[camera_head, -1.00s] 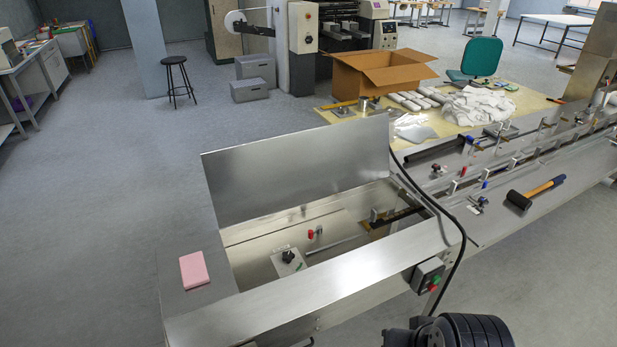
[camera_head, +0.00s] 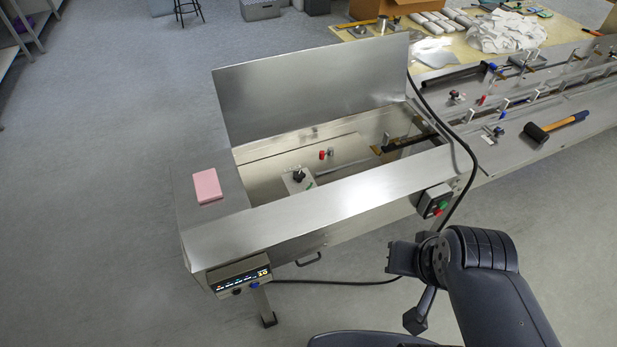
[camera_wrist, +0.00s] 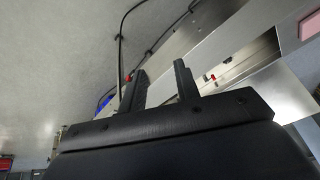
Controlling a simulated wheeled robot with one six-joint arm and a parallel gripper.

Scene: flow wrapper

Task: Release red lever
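A small red lever (camera_head: 322,155) stands inside the open metal bin of the machine, beside a light grey block with a black knob (camera_head: 298,175). A red part in the opening also shows in the wrist view (camera_wrist: 212,77), to the right of the fingers. My gripper (camera_wrist: 161,78) is open, with a clear gap between its two dark fingers and nothing held. In the head view my arm is at the lower right, outside the machine's front edge and well apart from the lever.
The bin's lid (camera_head: 310,85) stands raised at the back. A pink block (camera_head: 208,186) lies on the left ledge. A button box (camera_head: 434,201) and black cable are on the front right. The floor in front is clear.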

